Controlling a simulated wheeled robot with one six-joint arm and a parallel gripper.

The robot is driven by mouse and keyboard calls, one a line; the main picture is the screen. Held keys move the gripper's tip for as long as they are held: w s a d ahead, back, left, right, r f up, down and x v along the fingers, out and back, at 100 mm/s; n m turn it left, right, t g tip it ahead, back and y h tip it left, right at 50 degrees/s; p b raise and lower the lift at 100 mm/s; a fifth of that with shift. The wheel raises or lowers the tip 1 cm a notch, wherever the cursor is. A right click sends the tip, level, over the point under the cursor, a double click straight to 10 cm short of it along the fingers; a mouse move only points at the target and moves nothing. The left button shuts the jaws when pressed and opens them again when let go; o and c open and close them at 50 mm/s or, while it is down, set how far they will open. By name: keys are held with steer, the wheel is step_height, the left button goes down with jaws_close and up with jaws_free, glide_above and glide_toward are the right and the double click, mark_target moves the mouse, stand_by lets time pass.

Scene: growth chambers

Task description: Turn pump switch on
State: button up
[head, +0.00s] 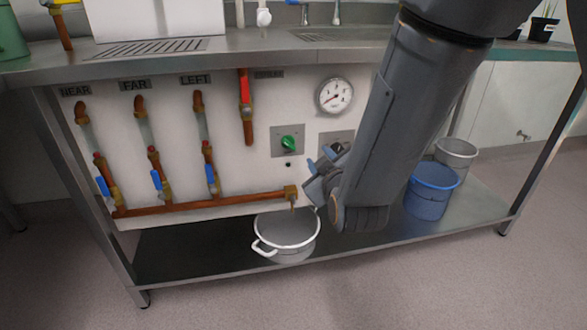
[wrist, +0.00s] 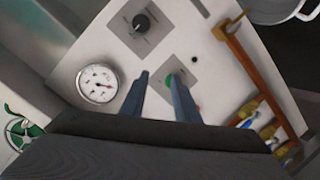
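A green rotary knob (head: 289,144) sits on a square grey plate (head: 275,150) on the white panel; no readable label shows which control is the pump switch. The knob (wrist: 168,79) also shows in the wrist view, close to the right finger's tip and partly covered by it. A black knob (wrist: 141,22) sits on a second grey plate (wrist: 121,27); in the head view my gripper partly covers that plate. My gripper (head: 316,166) is in front of the panel, right of and below the green knob. In the wrist view its fingers (wrist: 160,76) are apart with nothing held between them.
A round gauge (head: 334,95) is above the knobs. Copper pipes with blue-handled valves (head: 157,180) line the left. A white pot (head: 287,232) stands under the pipe outlet (head: 291,194). A blue bucket (head: 431,190) and a grey bucket (head: 457,153) stand on the lower shelf at right.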

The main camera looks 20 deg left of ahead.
steer(key=n+t+y+b, duration=0.1)
steer(key=n+y+b, duration=0.1)
steer(key=b, duration=0.2)
glide_toward(290, 146)
steer(key=f, duration=0.1)
steer(key=shift+t, duration=0.3)
steer(key=b+x, duration=0.1)
steer(key=x, duration=0.3)
steer(key=b+x, duration=0.1)
steer(key=x, duration=0.3)
steer(key=shift+w+a+r+b, duration=0.1)
steer(key=shift+a+r+b, duration=0.1)
steer(key=shift+a+b, duration=0.1)
steer(key=shift+d, duration=0.1)
jaws_close()
